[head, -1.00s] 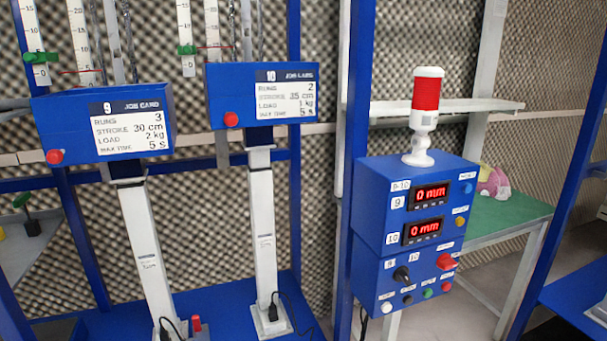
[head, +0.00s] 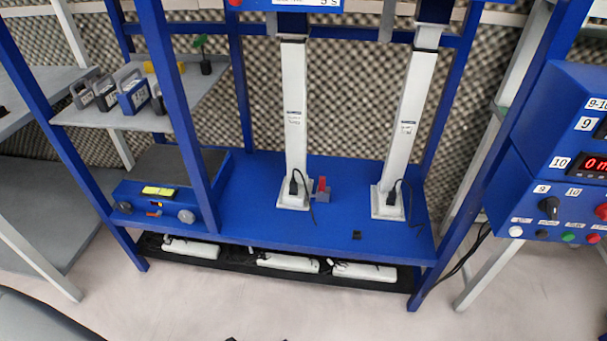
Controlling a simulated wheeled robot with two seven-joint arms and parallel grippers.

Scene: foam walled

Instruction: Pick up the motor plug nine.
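Two white actuator columns stand on the blue deck, the left one (head: 296,110) and the right one (head: 410,120). A black plug (head: 294,187) with a thin black cable sits at the foot of the left column, the one that stood under the card marked 9 in the earlier view. A similar black plug (head: 392,197) with a cable sits at the foot of the right column. No number is readable on either plug. Neither of my grippers is clearly in view; only tiny dark bits show at the bottom edge.
A red-topped part (head: 322,187) stands close right of the left plug. A small black piece (head: 357,235) lies on the deck (head: 260,225). A blue upright (head: 180,110) and blue box (head: 160,200) stand left; the control box (head: 560,170) stands right. White power strips (head: 288,263) lie below.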

